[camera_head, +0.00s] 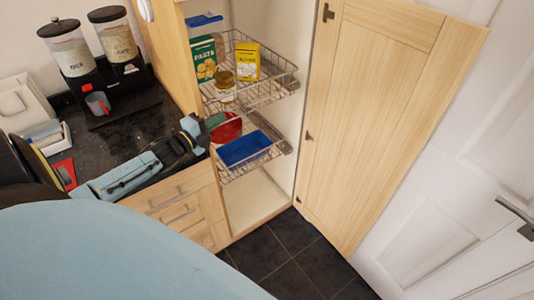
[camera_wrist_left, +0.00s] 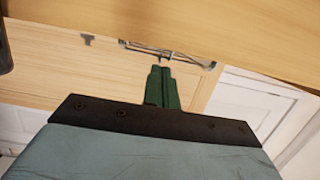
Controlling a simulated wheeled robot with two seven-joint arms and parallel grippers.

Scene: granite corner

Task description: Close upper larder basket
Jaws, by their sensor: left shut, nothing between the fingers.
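The upper larder basket (camera_head: 275,95) is a wire basket in the tall wooden cabinet. It holds a green pasta box, a yellow box and a jar, and appears at least partly pulled out. My left gripper (camera_head: 216,121) is below the upper basket's left front, near the cabinet's left side; I cannot tell whether it touches anything. In the left wrist view its dark green fingers (camera_wrist_left: 160,70) are together with nothing between them. Wire and a metal bracket (camera_wrist_left: 170,52) show just beyond the tips. My right gripper is not in view.
A lower wire basket (camera_head: 232,174) holds a blue bin (camera_head: 244,149) and a red item (camera_head: 227,128). The wooden cabinet door (camera_head: 365,110) stands open to the right. The dark counter (camera_head: 130,130) with dispensers (camera_head: 68,50) lies left. The tiled floor (camera_head: 290,245) in front is clear.

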